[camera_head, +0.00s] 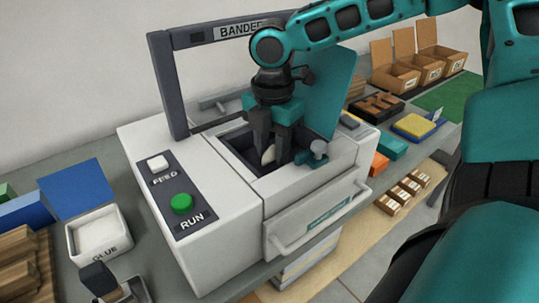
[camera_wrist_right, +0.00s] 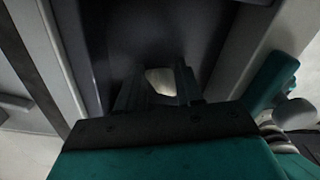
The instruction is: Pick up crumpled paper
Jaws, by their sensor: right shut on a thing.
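The crumpled paper (camera_head: 269,154) is a small pale lump between the fingertips of my right gripper (camera_head: 272,150), inside the dark opening of the white machine (camera_head: 230,205). In the right wrist view the pale paper (camera_wrist_right: 161,82) shows between the two dark fingers of the right gripper (camera_wrist_right: 158,88), which are shut on it. The gripper points down into the opening, and part of the paper is hidden by the fingers. My left gripper is not in view.
The machine's teal lid (camera_head: 328,95) stands open behind the opening, and a dark frame (camera_head: 170,85) rises at its back left. A grey knob (camera_head: 318,149) sits close to the right of the gripper. A glue tray (camera_head: 75,240) stands left; cardboard boxes (camera_head: 395,75) stand at the back right.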

